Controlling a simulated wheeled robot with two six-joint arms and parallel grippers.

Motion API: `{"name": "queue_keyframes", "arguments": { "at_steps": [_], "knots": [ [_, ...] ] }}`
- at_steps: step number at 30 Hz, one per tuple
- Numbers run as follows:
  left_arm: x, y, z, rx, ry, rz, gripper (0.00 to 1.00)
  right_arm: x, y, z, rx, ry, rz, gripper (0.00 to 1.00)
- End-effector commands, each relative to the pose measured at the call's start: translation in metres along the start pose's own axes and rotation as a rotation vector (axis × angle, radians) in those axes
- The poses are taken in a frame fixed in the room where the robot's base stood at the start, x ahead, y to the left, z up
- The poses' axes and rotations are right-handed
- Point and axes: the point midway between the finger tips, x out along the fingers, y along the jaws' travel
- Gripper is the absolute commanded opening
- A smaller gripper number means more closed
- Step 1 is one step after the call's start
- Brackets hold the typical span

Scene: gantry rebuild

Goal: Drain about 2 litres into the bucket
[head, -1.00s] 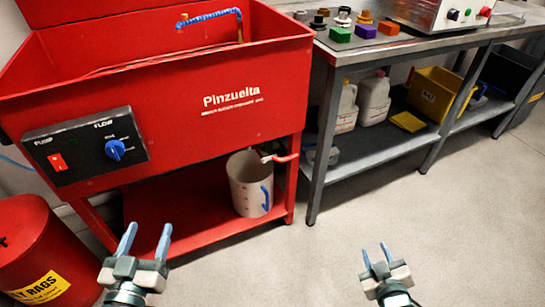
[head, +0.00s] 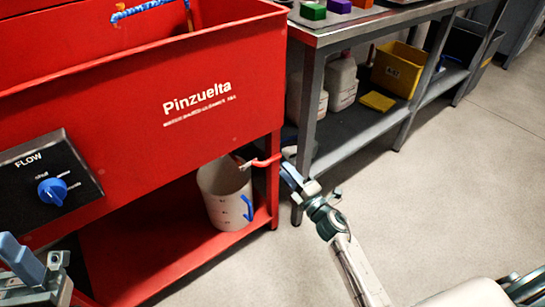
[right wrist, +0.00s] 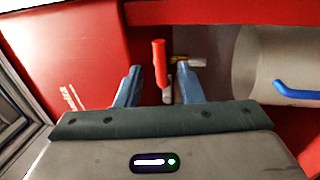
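The pale bucket (head: 222,195) with a blue handle stands upright on the red lower shelf under the parts washer. It also shows at the right of the right wrist view (right wrist: 285,55). The red drain valve handle (head: 265,160) sticks out near the bucket's rim. In the right wrist view the handle (right wrist: 160,62) lies between the spread fingers of my right gripper (right wrist: 161,75), with a gap on each side. In the head view my right gripper (head: 289,172) is just right of the handle. My left gripper (head: 35,265) is partly cut off at the lower left; its opening is unclear.
The red washer tank (head: 140,100) has a flow panel with a blue knob (head: 52,190). A grey bench (head: 312,110) leg stands close to the right gripper. White jugs (head: 342,82) and a yellow bin (head: 397,70) sit on its lower shelf. The floor at right is clear.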

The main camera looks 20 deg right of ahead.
Motion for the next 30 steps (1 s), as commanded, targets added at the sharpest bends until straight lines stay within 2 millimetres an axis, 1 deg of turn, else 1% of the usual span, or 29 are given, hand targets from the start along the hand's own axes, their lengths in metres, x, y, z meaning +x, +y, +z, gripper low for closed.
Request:
{"name": "queue_keyframes", "arguments": {
  "at_steps": [1,3,6,9,12,15,22,23,27,28,30],
  "knots": [
    [0.001,0.0,0.0,0.0,-0.003,0.001,0.6,0.012,0.002,0.0,0.003,-0.001,0.003,0.34],
    [0.001,0.0,0.0,0.0,-0.004,0.001,0.6,0.025,0.001,0.0,0.002,-0.001,0.002,0.34],
    [0.001,0.0,0.0,-0.001,-0.006,0.002,0.6,0.042,0.001,0.0,0.003,-0.001,0.002,0.34],
    [0.0,0.0,0.001,0.0,-0.006,0.002,0.6,0.054,0.0,0.0,0.003,-0.001,0.001,0.34],
    [0.0,0.0,0.001,-0.001,-0.006,0.002,0.6,0.061,0.0,0.0,0.002,-0.001,0.0,0.34],
    [0.0,0.0,0.001,-0.001,-0.007,0.002,0.6,0.065,0.0,0.0,0.003,-0.001,0.0,0.34],
    [0.0,0.0,0.001,-0.001,-0.008,0.002,0.6,0.066,0.0,0.0,0.003,-0.001,0.0,0.34],
    [0.0,0.0,0.001,-0.001,-0.008,0.002,0.6,0.066,0.0,0.0,0.003,-0.001,0.0,0.33],
    [0.0,0.0,0.001,-0.001,-0.008,0.002,0.6,0.065,0.0,0.0,0.003,-0.001,0.0,0.05],
    [0.0,0.0,0.001,-0.001,-0.008,0.002,0.6,0.065,0.0,0.0,0.003,-0.001,0.0,0.0],
    [0.0,0.0,0.001,-0.001,-0.007,0.002,0.6,0.065,0.0,0.0,0.003,-0.001,0.0,0.0]
  ]
}}
